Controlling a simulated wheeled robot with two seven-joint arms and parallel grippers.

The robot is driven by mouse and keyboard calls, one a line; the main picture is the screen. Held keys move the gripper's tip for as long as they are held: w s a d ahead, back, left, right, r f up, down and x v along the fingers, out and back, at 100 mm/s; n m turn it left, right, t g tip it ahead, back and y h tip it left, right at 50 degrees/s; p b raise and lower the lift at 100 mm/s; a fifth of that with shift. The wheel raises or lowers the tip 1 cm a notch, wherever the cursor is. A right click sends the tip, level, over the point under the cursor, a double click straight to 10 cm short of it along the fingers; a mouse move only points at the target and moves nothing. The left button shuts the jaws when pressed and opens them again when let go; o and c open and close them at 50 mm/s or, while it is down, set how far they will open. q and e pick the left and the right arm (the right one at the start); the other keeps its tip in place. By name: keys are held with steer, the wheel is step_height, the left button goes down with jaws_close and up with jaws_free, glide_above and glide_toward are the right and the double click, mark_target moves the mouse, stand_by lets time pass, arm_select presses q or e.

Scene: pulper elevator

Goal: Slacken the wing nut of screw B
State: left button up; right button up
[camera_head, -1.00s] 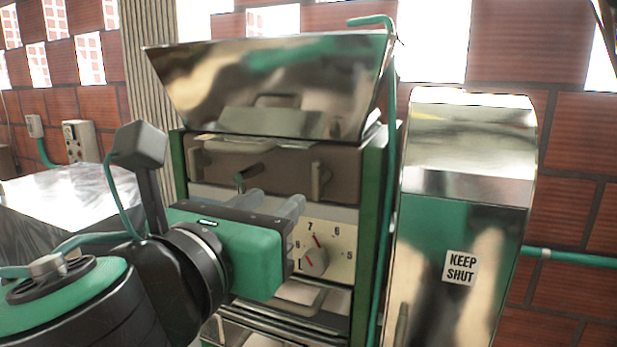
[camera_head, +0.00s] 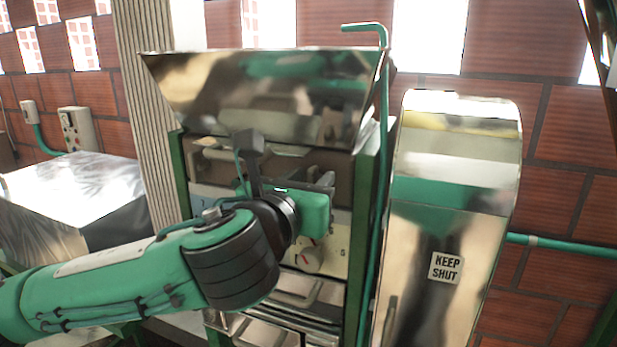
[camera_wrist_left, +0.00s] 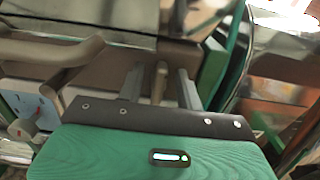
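My left gripper (camera_head: 322,183) is at the front of the machine, just above the numbered dial (camera_head: 308,258). In the left wrist view its two grey fingers (camera_wrist_left: 159,88) are apart. A brownish upright tab (camera_wrist_left: 159,80), which looks like a wing nut, stands between them with a narrow gap showing on each side. In the head view the gripper largely hides this tab. I see no letter marking it as screw B. My right gripper is not in view.
A shiny hopper (camera_head: 262,95) overhangs the machine front above the gripper. A metal cover marked KEEP SHUT (camera_head: 455,215) and a green pipe (camera_head: 384,150) stand to the right. A wrapped box (camera_head: 75,190) is at the left. A brown curved bar (camera_wrist_left: 50,52) is left of the fingers.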

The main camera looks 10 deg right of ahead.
arm_select(q)
jaws_close()
steer(key=shift+f+n+b, duration=0.1)
steer(key=shift+n+b, duration=0.2)
steer(key=shift+n, duration=0.1)
steer(key=shift+w+a+f+n+b, duration=0.1)
steer(key=shift+a+f+n+b, duration=0.15)
steer(key=shift+n+b, duration=2)
steer(key=shift+w+a+f+n+b, duration=0.25)
steer(key=shift+n+b, duration=0.9)
steer(key=shift+n, duration=2.2)
steer(key=shift+a+f+n+b, duration=0.1)
steer(key=shift+f+n+b, duration=0.3)
steer(key=shift+n+b, duration=1.85)
steer(key=shift+n+p, duration=0.55)
steer(key=shift+n, duration=0.2)
